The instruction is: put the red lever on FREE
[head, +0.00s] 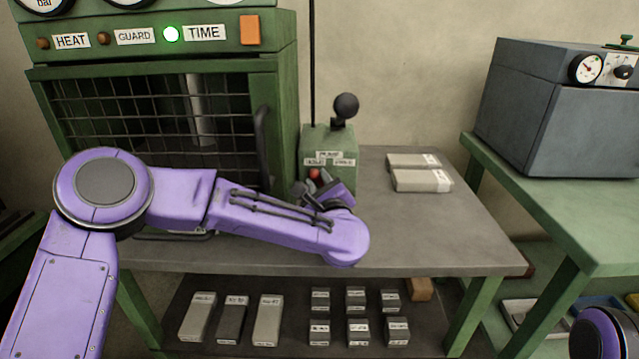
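The red lever (314,174) shows as a small red knob low on the front of a green box (329,145) at the back of the grey table. The box carries small white labels, too small to read surely, so I cannot tell the lever's setting. My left gripper (318,187) is right at the red knob, its dark fingers pointing toward the box and partly hiding the lever. Whether the fingers touch or grip it cannot be told. My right gripper is out of view; only a purple part of that arm shows at the bottom right.
A black ball-topped lever (345,106) and a thin pole rise at the box. The green caged machine (160,110) stands left, its GUARD and TIME labels flanking a lit green lamp (171,34). Pale blocks (422,180) lie right on the table. A grey gauge box (560,115) stands farther right.

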